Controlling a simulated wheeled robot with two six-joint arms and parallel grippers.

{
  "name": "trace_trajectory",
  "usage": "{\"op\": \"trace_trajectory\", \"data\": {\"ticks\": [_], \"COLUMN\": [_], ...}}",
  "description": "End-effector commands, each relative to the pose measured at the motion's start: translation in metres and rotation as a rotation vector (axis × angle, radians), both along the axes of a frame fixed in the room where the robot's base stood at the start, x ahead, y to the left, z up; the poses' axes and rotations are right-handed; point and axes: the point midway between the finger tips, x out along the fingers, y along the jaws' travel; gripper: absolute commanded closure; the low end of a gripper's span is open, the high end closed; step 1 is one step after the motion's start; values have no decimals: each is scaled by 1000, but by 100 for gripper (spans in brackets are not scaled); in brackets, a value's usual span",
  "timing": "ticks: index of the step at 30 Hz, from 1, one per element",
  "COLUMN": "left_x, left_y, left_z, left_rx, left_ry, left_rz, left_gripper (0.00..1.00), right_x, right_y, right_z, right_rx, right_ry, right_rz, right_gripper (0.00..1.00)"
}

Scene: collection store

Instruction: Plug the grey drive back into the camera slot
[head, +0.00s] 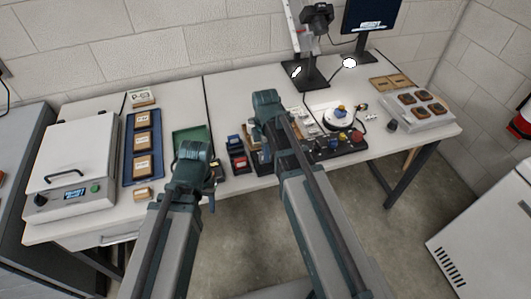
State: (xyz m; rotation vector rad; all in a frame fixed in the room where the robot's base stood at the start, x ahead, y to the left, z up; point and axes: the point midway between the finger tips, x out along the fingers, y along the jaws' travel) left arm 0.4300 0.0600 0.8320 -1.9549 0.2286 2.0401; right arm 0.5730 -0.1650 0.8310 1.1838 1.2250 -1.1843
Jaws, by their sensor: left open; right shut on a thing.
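The black camera (317,17) sits high on a stand with a dark base (305,73) at the back of the bench. Its slot cannot be made out from here. My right gripper (262,130) is over the middle of the bench, in front of and left of the camera stand. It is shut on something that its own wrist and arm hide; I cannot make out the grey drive. My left gripper (212,178) is open, near the bench's front edge by the green tray (190,134). Its fingers are mostly hidden.
A white machine (75,165) and a blue tray (128,176) with framed pieces stand left. Red and blue boxes (237,155) lie between my grippers. A panel of knobs (340,146), a round white device (342,121) and a monitor (371,14) are right. Bare bench shows left of the stand.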

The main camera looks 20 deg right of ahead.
Motion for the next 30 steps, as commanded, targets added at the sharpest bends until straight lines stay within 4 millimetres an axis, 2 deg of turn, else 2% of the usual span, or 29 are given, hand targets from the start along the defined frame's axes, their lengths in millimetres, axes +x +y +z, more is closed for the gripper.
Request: {"op": "trace_trajectory", "data": {"ticks": [19,30], "left_x": [0,0], "left_y": [0,0], "left_z": [-1,-7], "left_rx": [0,0], "left_ry": [0,0], "left_rz": [0,0], "left_gripper": [50,50], "right_x": [0,0], "right_y": [0,0], "right_z": [-1,-7], "right_rx": [0,0], "right_ry": [0,0], "right_rz": [0,0], "right_gripper": [100,100]}}
